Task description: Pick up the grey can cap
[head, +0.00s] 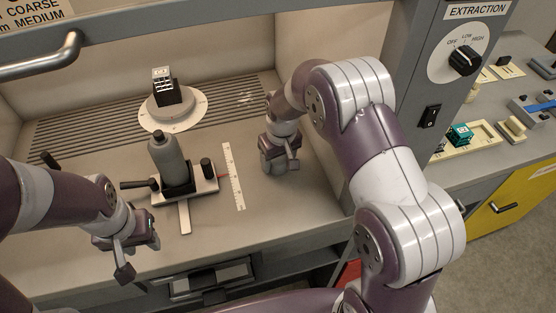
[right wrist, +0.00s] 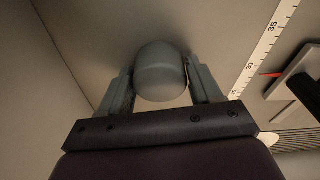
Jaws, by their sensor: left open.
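The grey can cap (right wrist: 160,72) is a rounded, smooth piece between the two fingers of my right gripper (right wrist: 160,88) in the right wrist view. The fingers appear to touch it on both sides. In the head view my right gripper (head: 281,168) is low over the cabinet floor, right of the ruler, and its arm and fingers largely hide the cap. Whether the cap is clear of the floor I cannot tell. My left gripper (head: 128,252) is open and empty at the front left. The grey can (head: 169,159) stands upright in a holder, with a dark nozzle on top.
A white ruler (head: 232,176) lies between the can holder (head: 206,187) and my right gripper. A round turntable (head: 172,109) bears a small dark block (head: 165,88) behind. Slotted vents (head: 90,121) run along the back. A control post (head: 437,100) stands at right.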

